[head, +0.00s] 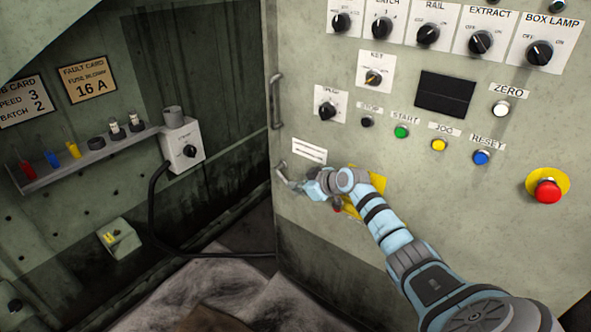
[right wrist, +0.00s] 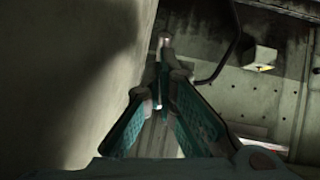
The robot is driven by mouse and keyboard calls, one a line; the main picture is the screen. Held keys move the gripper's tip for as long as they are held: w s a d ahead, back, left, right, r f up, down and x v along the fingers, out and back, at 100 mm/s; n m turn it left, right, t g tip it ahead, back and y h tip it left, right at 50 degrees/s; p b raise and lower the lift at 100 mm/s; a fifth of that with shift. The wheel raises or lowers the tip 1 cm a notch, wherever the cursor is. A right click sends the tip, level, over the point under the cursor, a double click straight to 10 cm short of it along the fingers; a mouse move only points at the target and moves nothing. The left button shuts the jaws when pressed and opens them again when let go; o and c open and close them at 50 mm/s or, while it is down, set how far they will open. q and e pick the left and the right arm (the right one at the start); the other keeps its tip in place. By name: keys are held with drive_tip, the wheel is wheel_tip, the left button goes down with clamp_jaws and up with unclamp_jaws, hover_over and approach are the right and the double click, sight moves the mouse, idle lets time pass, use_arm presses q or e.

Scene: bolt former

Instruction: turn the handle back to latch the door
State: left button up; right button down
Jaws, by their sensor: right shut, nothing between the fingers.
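The grey-green door panel (head: 315,235) fills the right of the head view, its free edge beside a dark recess. A small metal lever handle (head: 282,171) sits low near that edge, under a white label. My right gripper (head: 297,186) is shut and empty, its fingertips close to the handle; I cannot tell whether they touch it. In the right wrist view the fingers (right wrist: 161,88) point along the door face, with a pale metal piece, likely the handle (right wrist: 164,40), just beyond the tips. My gripper and wrist hide part of the door. My left gripper is out of view.
A vertical grab bar (head: 275,101) stands above the handle. Knobs, coloured buttons and a red emergency stop (head: 547,191) are on the panel. A shelf (head: 85,158) with fuses, a switch box (head: 183,143) and a black cable (head: 153,210) are at left.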

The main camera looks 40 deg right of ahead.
drive_tip(key=shift+f, duration=0.3)
drive_tip(key=shift+r, duration=0.1)
idle(0.3)
drive_tip(key=v, duration=1.1)
drive_tip(key=shift+s+r, duration=0.3)
